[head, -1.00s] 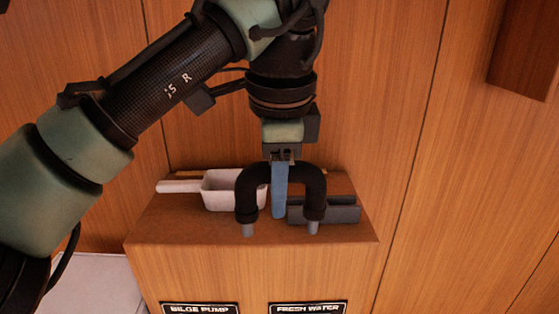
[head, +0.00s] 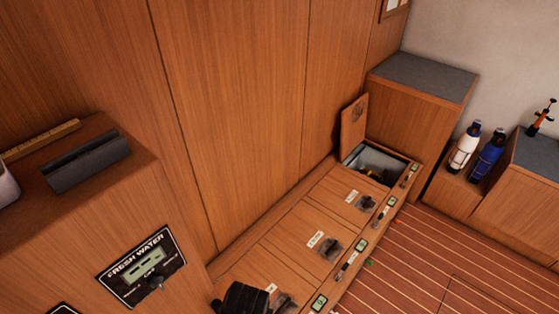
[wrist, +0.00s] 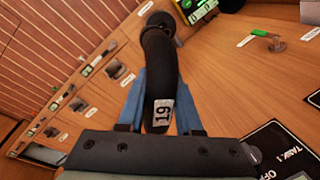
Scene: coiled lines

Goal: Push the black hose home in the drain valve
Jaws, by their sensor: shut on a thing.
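The black hose (wrist: 161,70) is between the blue fingers of my gripper (wrist: 160,88) in the wrist view. It carries a white label reading 19. Its far end has a dark collar and points up, away from the palm. My gripper is shut on it. I cannot clearly make out the drain valve. An open locker (head: 400,163) at the far end of the bench holds small dark and brassy parts, too small to tell apart. In the head view a dark shape at the bottom edge is cut off, and I cannot tell what it is.
The bench (head: 285,242) has several closed hatches with latches and labels. The locker's lid (head: 353,124) stands raised. A fresh water panel (head: 143,266) and dark grey tray (head: 88,160) are at left. A white bottle (head: 465,148) and blue bottle (head: 488,155) stand right.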

